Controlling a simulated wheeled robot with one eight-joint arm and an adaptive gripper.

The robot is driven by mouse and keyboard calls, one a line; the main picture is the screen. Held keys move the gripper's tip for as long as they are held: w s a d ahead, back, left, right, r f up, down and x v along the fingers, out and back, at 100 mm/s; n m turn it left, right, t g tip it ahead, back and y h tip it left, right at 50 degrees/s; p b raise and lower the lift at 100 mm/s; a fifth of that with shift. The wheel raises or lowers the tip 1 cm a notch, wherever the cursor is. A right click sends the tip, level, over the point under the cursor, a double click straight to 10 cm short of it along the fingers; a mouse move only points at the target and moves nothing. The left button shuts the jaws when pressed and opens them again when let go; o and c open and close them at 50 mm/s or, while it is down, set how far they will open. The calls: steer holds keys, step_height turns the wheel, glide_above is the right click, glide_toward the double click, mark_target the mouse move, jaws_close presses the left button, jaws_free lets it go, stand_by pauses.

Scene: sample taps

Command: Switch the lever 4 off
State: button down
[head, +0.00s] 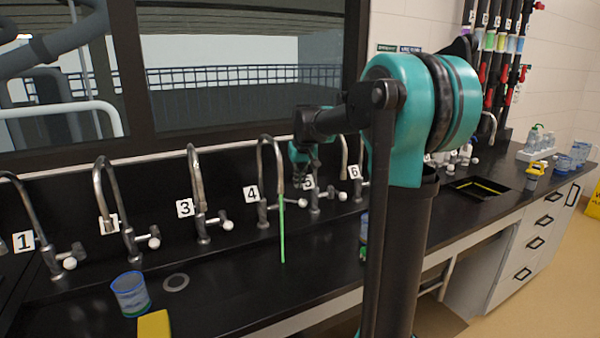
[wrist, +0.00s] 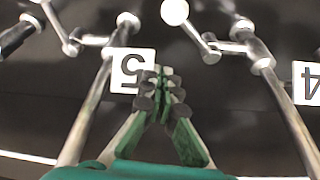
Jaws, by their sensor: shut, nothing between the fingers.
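Tap 4 (head: 263,205) stands at the back of the black counter, beside its number label (head: 252,194). A thin green stream (head: 283,235) runs down from its spout. Its lever, with a white knob (head: 303,202), sticks out to the right of the tap. In the wrist view, which is upside down, the knob (wrist: 175,11) of lever 4 is at the top and label 4 (wrist: 308,83) at the right edge. My gripper (wrist: 162,92) is shut and empty, in front of label 5 (wrist: 125,67) and apart from lever 4's knob. In the head view its fingers are small and unclear.
Tap 5 (head: 315,200) stands close on the right, with tap 6 (head: 359,190) beyond. Tap 3 (head: 203,225) is on the left. A blue-rimmed beaker (head: 130,293) and a yellow object (head: 154,324) are at the front left. The counter before tap 4 is mostly clear.

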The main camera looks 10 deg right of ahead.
mark_target(292, 201)
steer(key=shift+s+d+f, duration=0.2)
steer(key=shift+s+f, duration=1.3)
steer(key=shift+s, duration=0.1)
steer(key=shift+a, duration=0.15)
